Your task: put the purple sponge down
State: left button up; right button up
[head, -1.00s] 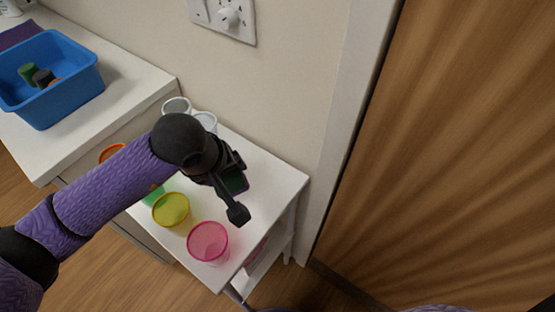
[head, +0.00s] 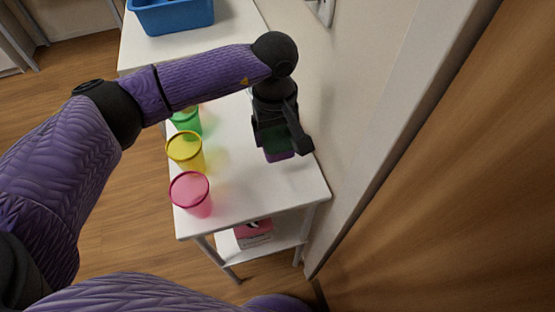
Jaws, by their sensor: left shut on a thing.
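The purple sponge (head: 279,156) shows below the fingers of my left gripper (head: 280,140), with a dark green face above a purple edge. My left gripper is shut on it and points down over the white side table (head: 250,190), near the wall side. The sponge is low over the tabletop; I cannot tell whether it touches it. Part of the sponge is hidden by the fingers. My right gripper is not in view.
A pink cup (head: 190,193), a yellow cup (head: 186,151) and a green cup (head: 187,120) stand along the table's left edge. A blue bin (head: 175,18) is on the counter behind. A pink box (head: 254,232) is on the lower shelf. The tabletop's front right is clear.

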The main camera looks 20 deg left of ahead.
aim_at(276, 165)
pick_arm(q)
notch_tip(276, 165, down, 8)
jog(key=shift+r+b, duration=0.15)
jog(key=shift+b, duration=0.95)
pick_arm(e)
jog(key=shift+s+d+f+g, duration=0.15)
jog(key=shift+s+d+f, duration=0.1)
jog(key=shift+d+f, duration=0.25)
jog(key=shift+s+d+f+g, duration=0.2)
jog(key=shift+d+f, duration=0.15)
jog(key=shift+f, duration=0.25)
pick_arm(q)
jog(key=o, duration=0.9)
jog(key=shift+c, duration=0.2)
jog(key=shift+o, duration=0.3)
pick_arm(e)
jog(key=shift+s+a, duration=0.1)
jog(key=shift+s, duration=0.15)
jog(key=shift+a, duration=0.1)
